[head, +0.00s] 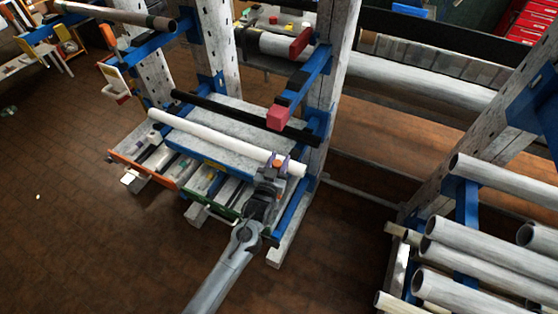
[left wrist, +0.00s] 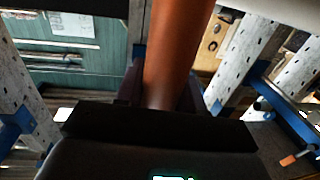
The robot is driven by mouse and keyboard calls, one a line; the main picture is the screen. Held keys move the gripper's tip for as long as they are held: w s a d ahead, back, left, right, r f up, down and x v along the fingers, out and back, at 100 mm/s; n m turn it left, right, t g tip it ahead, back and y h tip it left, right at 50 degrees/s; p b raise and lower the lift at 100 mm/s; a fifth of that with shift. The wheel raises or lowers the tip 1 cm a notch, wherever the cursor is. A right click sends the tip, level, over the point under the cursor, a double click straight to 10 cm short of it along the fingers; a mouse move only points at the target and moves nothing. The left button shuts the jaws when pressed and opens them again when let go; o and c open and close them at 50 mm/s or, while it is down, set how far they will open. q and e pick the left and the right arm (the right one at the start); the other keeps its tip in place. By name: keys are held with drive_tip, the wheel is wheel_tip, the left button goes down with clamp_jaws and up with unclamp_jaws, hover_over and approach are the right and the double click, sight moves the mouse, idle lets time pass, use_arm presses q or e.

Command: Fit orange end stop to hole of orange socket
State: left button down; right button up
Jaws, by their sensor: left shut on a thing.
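My left gripper (head: 277,165) is over the front right of the blue-framed rack, near the right end of a white tube. It is shut on the orange end stop (head: 278,163), whose small orange top shows between the fingers. In the left wrist view the end stop (left wrist: 178,55) is a large orange-brown cylinder standing out from between the dark fingers; its lower end is hidden by the gripper. A small orange piece (head: 108,34) at the upper left is at a blue arm's tip; I cannot tell whether it is the orange socket. No hole is clear. My right gripper is not in view.
The white tube (head: 215,136) lies across the rack above several drawers. A blue arm with a pink-red end block (head: 278,117) juts out just behind my gripper. A perforated post (head: 332,85) stands behind. Pipes (head: 480,262) fill the right.

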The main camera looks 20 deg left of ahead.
use_arm(q)
drive_tip(key=shift+f+b, duration=0.75)
drive_tip(key=shift+f, duration=0.4)
drive_tip(key=c, duration=0.6)
unclamp_jaws()
drive_tip(key=s, duration=0.7)
drive_tip(key=s+p, duration=0.1)
drive_tip(key=s, duration=0.2)
drive_tip(key=shift+s+d, duration=0.25)
drive_tip(key=shift+s, duration=0.15)
